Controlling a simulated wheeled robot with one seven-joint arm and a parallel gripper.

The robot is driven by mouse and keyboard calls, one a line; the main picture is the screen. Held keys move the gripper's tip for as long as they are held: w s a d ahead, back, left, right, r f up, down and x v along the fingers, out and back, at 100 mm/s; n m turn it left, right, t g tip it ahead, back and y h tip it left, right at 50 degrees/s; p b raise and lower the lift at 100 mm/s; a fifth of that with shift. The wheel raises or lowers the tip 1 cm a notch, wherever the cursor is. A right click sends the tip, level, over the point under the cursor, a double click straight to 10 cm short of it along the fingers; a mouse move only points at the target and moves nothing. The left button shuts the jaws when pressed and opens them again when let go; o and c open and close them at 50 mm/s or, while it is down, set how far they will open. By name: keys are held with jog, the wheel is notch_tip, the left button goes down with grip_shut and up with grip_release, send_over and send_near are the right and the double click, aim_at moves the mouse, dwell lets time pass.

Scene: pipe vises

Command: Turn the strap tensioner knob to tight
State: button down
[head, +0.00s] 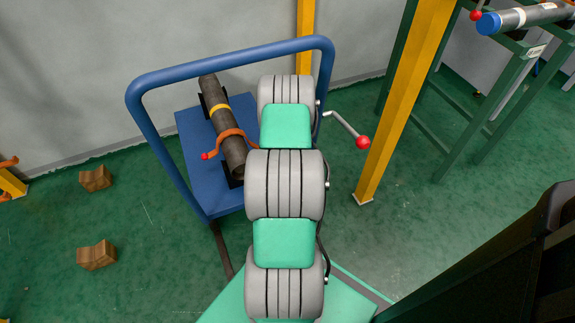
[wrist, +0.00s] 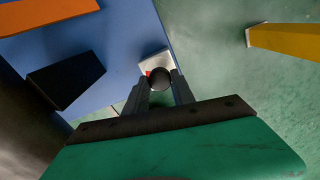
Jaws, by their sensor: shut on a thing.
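The strap tensioner knob (wrist: 159,77) is a small dark round knob with a bit of red at its left side. It sits on a pale square plate (wrist: 153,61) on the blue cart bed. My gripper (wrist: 160,84) is shut on the knob, one finger on each side, in the wrist view. In the head view my arm hides the knob and the gripper. An orange strap (head: 228,135) crosses a dark pipe (head: 232,150) on the blue cart (head: 190,135); the strap also shows in the wrist view (wrist: 45,14).
A blue rail (head: 230,58) arches over the cart. A crank with a red ball (head: 362,142) sticks out right of my arm, near a yellow post (head: 405,95). A green rack (head: 505,100) stands at right. Wooden blocks (head: 96,254) lie on the left floor.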

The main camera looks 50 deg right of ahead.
jog(key=shift+w, duration=0.15)
dwell(0.4)
jog(key=c, duration=1.2)
grip_release()
jog(key=shift+c, duration=0.2)
jog(key=shift+o, duration=0.9)
notch_tip(320, 180, up, 8)
jog(key=p, duration=0.2)
jog(key=shift+p, duration=0.35)
